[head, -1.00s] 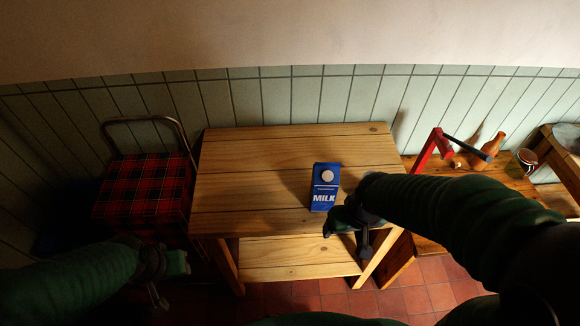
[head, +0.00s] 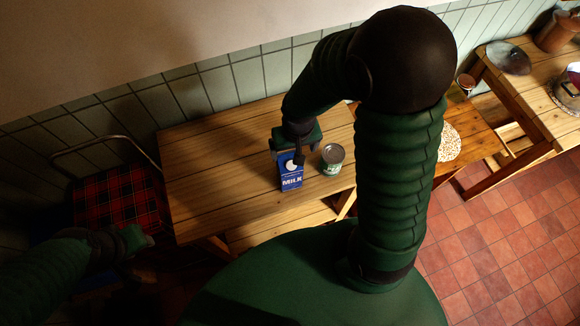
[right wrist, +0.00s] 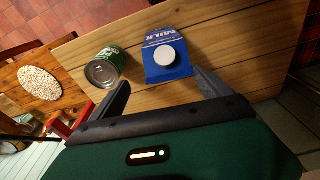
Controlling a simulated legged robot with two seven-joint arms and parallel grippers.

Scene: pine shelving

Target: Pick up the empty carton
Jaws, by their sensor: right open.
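The blue milk carton (head: 291,181) with a white cap stands upright on the pine table (head: 215,165). It also shows in the right wrist view (right wrist: 160,38), beyond and roughly between my fingers. My right gripper (head: 288,153) is open and empty, over the carton's top with one finger in front of it. Its spread fingers show in the right wrist view (right wrist: 161,80). I cannot tell whether either finger touches the carton. My left gripper (head: 138,239) hangs at the left, away from the table; its jaws are too dark to read.
A green-labelled can (head: 332,159) stands close to the carton's right; it also shows in the right wrist view (right wrist: 105,67). A lower bench (head: 470,128) holds a speckled round item (head: 449,142).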

